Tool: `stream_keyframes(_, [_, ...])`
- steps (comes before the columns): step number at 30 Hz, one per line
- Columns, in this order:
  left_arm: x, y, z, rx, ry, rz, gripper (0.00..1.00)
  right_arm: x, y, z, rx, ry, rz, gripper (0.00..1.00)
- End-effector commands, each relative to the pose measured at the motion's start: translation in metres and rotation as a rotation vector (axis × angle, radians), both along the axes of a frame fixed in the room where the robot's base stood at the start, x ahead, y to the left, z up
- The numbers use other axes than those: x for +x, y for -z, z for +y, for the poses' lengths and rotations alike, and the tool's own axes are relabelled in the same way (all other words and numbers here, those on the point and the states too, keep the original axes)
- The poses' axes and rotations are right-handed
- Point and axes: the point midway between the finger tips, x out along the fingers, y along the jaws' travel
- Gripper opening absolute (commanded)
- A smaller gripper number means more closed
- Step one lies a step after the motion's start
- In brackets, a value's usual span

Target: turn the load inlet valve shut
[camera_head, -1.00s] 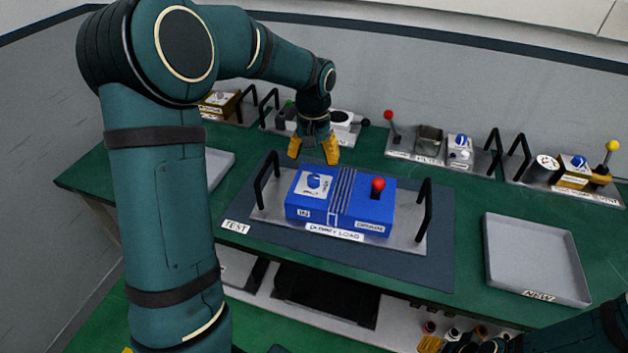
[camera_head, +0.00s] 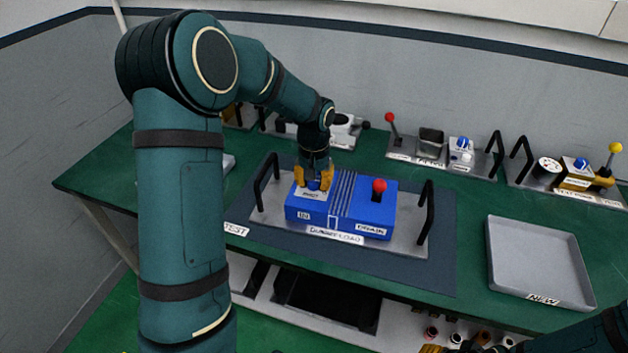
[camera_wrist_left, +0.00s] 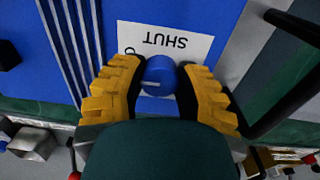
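The blue dummy load box (camera_head: 350,208) sits on a metal plate with two black handles. A small blue valve knob (camera_head: 314,184) stands on the box's left part, with a white label reading SHUT (camera_wrist_left: 170,42) beside it. My left gripper (camera_head: 314,178) is over the knob, its yellow fingers pointing down. In the left wrist view the knob (camera_wrist_left: 159,76) lies between the two spread fingers (camera_wrist_left: 160,85), with a small gap visible on each side. A red ball lever (camera_head: 379,187) stands on the box's right part. My right gripper (camera_head: 432,349) is only partly in view at the bottom edge.
Black handles (camera_head: 266,180) and (camera_head: 426,212) rise at both ends of the plate. A grey tray marked NEW (camera_head: 540,262) stands at the right. Other units with levers and handles line the table's back, including a filter unit (camera_head: 430,148).

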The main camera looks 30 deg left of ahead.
Motion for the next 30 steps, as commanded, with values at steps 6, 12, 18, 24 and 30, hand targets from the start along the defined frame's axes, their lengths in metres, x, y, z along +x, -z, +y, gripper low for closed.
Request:
stream_keyframes(6, [0.000, 0.000, 0.000, 0.000, 0.001, 0.000, 0.00, 0.000, 0.000, 0.000, 0.000, 0.000, 0.000, 0.47])
stream_keyframes(12, [0.000, -0.001, 0.000, 0.000, 0.030, 0.000, 0.00, 0.000, -0.001, 0.000, 0.000, 0.000, -0.001, 0.47])
stream_keyframes(18, [0.000, -0.001, 0.000, 0.000, 0.125, 0.000, 0.00, 0.002, -0.005, 0.000, 0.000, 0.002, -0.003, 0.47])
stream_keyframes(24, [0.000, -0.002, 0.000, 0.000, 0.288, -0.001, 0.00, 0.003, -0.010, -0.001, -0.002, 0.006, -0.007, 0.47])
stream_keyframes(30, [0.000, -0.001, 0.000, 0.000, 0.479, 0.000, 0.00, 0.005, -0.016, -0.001, -0.003, 0.009, -0.011, 0.47])
